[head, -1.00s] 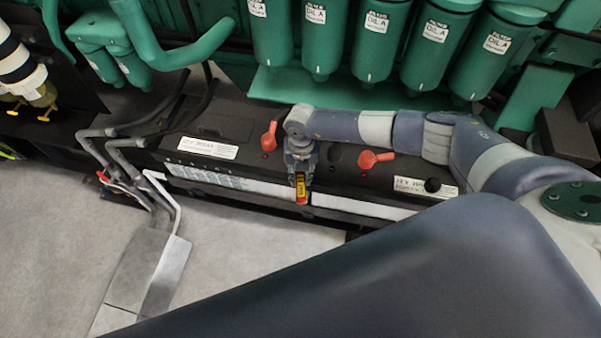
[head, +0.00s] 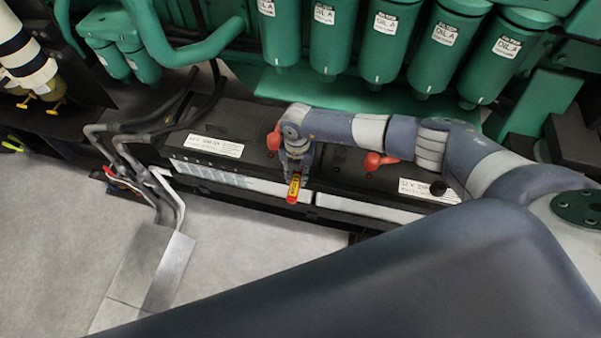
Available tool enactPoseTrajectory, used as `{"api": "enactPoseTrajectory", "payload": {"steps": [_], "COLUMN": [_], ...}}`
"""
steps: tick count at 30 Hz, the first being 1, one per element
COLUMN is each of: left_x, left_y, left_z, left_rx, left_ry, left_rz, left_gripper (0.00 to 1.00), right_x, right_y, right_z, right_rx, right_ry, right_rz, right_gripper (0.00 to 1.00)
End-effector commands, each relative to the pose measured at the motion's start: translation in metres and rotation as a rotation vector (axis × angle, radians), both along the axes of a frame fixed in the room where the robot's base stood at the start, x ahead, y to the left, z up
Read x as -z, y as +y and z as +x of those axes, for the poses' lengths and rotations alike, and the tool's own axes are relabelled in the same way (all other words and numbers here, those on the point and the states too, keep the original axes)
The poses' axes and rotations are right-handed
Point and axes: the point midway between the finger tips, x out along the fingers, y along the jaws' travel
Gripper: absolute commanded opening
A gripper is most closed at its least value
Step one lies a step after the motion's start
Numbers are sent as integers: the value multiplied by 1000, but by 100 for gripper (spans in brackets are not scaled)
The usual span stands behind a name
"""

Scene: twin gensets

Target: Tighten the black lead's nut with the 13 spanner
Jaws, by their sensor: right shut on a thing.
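My right gripper (head: 294,174) is over the front edge of the left battery, near where the two batteries meet. It is shut on a short red and yellow tool (head: 294,188), which points down toward the front; its small marking cannot be read, so I cannot tell whether it is the 13 spanner. Black leads (head: 207,97) run at the left end of the left battery (head: 193,131). No nut can be made out. A black round cap (head: 438,188) is on the right battery (head: 345,172). My left gripper is not in view.
Red terminal covers (head: 274,138) (head: 375,162) stand on the batteries. Green oil filters (head: 388,45) hang behind and above. Grey conduits (head: 125,150) drop to the floor at left. The grey floor (head: 260,240) in front is clear.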

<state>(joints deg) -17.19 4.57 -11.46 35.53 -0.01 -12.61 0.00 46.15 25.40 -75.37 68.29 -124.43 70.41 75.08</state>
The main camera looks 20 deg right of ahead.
Motion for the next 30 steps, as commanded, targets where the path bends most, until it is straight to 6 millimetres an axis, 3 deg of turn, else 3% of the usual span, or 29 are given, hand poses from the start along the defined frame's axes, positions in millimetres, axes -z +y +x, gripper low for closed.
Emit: {"api": "enactPoseTrajectory", "payload": {"steps": [30], "left_x": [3], "left_y": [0], "left_z": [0], "left_rx": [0], "left_ry": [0], "left_rz": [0], "left_gripper": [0], "right_x": [-3], "right_y": [20], "right_z": [12], "right_rx": [116], "right_ry": [-9], "right_rz": [16], "right_gripper": [0]}}
